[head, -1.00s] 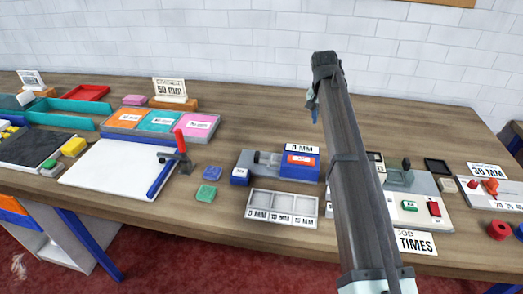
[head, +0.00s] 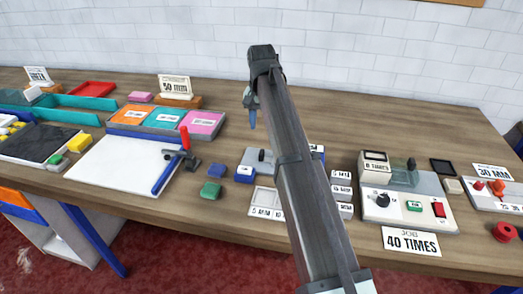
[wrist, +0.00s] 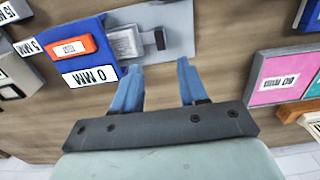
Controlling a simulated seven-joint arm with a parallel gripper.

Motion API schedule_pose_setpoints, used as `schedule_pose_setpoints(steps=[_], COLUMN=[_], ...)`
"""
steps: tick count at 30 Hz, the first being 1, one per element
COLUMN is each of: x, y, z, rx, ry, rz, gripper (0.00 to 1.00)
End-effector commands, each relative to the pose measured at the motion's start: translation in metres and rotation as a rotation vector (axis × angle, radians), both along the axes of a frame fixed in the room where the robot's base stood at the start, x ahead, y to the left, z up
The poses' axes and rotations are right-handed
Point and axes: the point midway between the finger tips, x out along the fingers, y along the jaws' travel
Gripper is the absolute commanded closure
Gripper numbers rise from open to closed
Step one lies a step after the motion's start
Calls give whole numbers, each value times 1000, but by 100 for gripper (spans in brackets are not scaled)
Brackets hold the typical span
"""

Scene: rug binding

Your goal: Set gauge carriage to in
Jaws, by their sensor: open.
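The likely gauge carriage is the blue block with an orange top and a "0 MM" label (wrist: 75,48). It stands on a pale grey plate (wrist: 180,32), beside a clear piece (wrist: 125,43) and a small black peg (wrist: 160,38). In the head view my arm hides most of this block; the plate's left part (head: 252,156) shows. My gripper (wrist: 158,78) is open and empty, its blue fingers spread above the wood near the plate's edge. In the head view my gripper (head: 252,112) is above the table, and its fingers partly show.
A counter box (head: 405,200) with a "40 TIMES" card (head: 410,241) stands to the right.

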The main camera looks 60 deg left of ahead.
Motion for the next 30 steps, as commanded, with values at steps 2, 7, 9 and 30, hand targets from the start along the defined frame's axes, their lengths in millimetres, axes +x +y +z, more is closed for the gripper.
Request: schedule_pose_setpoints(steps=[2, 7, 9, 30], x=[0, 0, 0, 0], y=[-1, -1, -1, 0], z=[-15, -46, -58, -114], rx=[-1, -1, -1, 1], ry=[0, -1, 0, -1], rz=[0, 0, 0, 0], gripper=[57, 57, 57, 57])
